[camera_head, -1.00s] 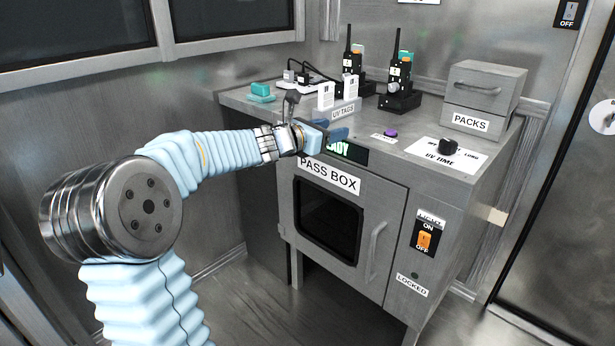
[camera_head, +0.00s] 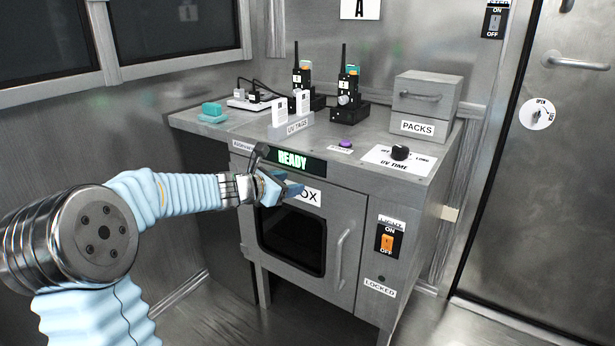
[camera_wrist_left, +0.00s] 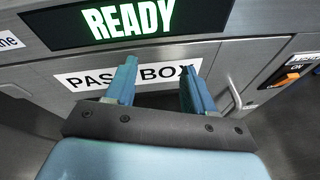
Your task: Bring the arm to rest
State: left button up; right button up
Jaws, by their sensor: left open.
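My left arm comes in from the left in the head view, in a pale blue ribbed sleeve. My left gripper (camera_head: 290,190) is in front of the pass box's upper front and covers part of its label. In the left wrist view the two blue fingers (camera_wrist_left: 158,85) are apart with nothing between them. The "PASS BOX" label (camera_wrist_left: 75,79) shows behind them. The pass box (camera_head: 345,215) has a closed door with a dark window (camera_head: 290,240). Its display (camera_head: 292,160) reads READY. My right gripper is not in view.
On the counter stand UV tags (camera_head: 292,127), two radios (camera_head: 348,95) in chargers, a packs drawer box (camera_head: 425,95), a UV time knob (camera_head: 400,153) and a teal item (camera_head: 211,109). A door handle (camera_head: 343,258) sticks out. A lab door (camera_head: 535,190) is at right.

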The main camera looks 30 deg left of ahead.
pick_arm(q)
jog(key=s+d+f+m+g, duration=0.3)
jog(key=d+f+m, duration=0.2)
jog(key=f, duration=0.6)
jog(key=s+d+f+m+g, duration=0.3)
jog(key=s+d+f+m, duration=0.15)
jog(key=f, duration=0.65)
jog(key=s+d+f+m+g, duration=0.2)
jog(key=d+f+m+g, duration=0.3)
jog(key=f, duration=0.6)
jog(key=s+d+f+m+g+h, duration=0.1)
jog(key=s+d+f+m, duration=0.5)
jog(key=s, duration=0.3)
jog(key=s+d+f+m+g+h, duration=0.1)
jog(key=s+d+f+m, duration=0.5)
jog(key=s+d+m, duration=0.2)
jog(key=shift+s+f+m, duration=0.3)
jog(key=shift+s+m, duration=0.25)
jog(key=shift+s, duration=0.3)
